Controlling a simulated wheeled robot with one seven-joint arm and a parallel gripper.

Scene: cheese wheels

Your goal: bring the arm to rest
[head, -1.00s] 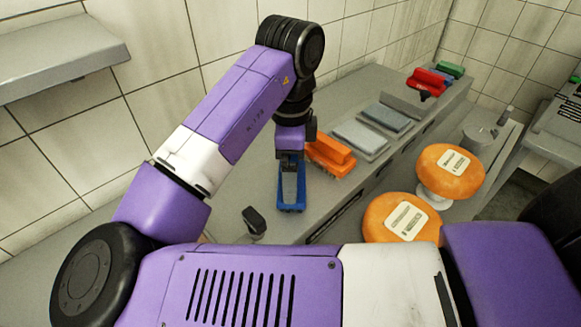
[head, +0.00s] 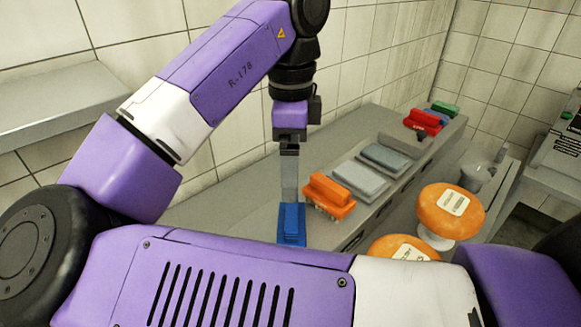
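My arm reaches up and over the counter in the head view, with my gripper (head: 290,200) pointing down from the dark wrist. The gripper's grey fingers line up with one another from this side, so its opening is hidden. A blue brush-like block (head: 292,222) sits on the counter just below the fingertips. I cannot tell whether a small gap parts them. My lower arm link hides the near part of the counter.
An orange brush (head: 328,192) stands close right of the blue block. Grey pads (head: 360,177), a red brush (head: 422,122) and a green one (head: 445,107) follow along the grey counter (head: 240,187). Orange cheese wheels (head: 452,208) stand at the right. A shelf (head: 60,105) juts out upper left.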

